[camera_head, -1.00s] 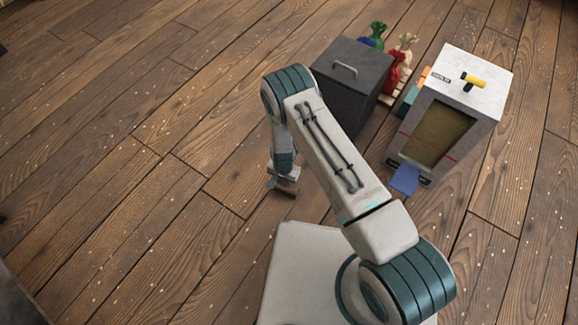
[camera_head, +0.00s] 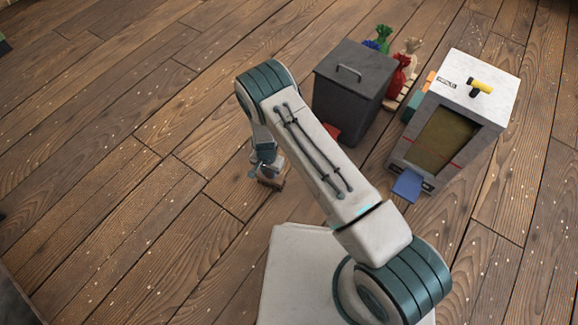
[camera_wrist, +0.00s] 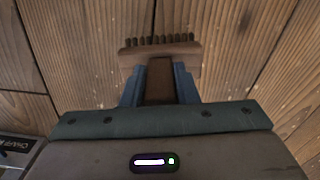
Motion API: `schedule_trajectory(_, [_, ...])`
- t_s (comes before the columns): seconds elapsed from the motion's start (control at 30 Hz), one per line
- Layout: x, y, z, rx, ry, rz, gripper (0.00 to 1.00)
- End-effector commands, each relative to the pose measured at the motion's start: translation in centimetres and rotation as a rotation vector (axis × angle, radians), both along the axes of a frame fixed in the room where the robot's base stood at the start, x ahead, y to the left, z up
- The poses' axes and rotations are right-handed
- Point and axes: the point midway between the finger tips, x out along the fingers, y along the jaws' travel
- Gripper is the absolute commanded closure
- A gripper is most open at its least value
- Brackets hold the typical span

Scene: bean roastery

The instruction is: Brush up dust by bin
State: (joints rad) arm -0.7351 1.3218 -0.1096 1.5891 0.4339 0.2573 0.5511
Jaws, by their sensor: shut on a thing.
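My gripper (camera_wrist: 159,80) is shut on a brown hand brush (camera_wrist: 160,52), whose wide head and dark bristles point away from me in the wrist view. In the head view my gripper (camera_head: 266,165) and the brush (camera_head: 271,183) are low, close to the floor, left of the bin. I cannot tell whether the bristles touch the floor. The dark grey box-shaped bin (camera_head: 353,90) has a lid handle and a red piece at its foot. Pale dust specks (camera_head: 147,188) lie scattered over the wooden floor, many to the left of my gripper.
A pale cabinet (camera_head: 480,72) with a dark front window, a yellow-and-black knob and a blue flap (camera_head: 407,186) stands right of the bin. Red, blue, green and cream sacks (camera_head: 398,72) sit behind. Floor on the left is open.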

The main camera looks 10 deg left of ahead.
Motion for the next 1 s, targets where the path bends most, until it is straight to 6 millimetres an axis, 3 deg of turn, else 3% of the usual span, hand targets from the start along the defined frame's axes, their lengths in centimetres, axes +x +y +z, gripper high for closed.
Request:
schedule_trajectory(0.43, [0.3,-0.3,4.2,0.001,-0.001,-0.007,1.0])
schedule_trajectory(1.0, [0.5,-0.5,5.0,0.002,-0.001,-0.008,1.0])
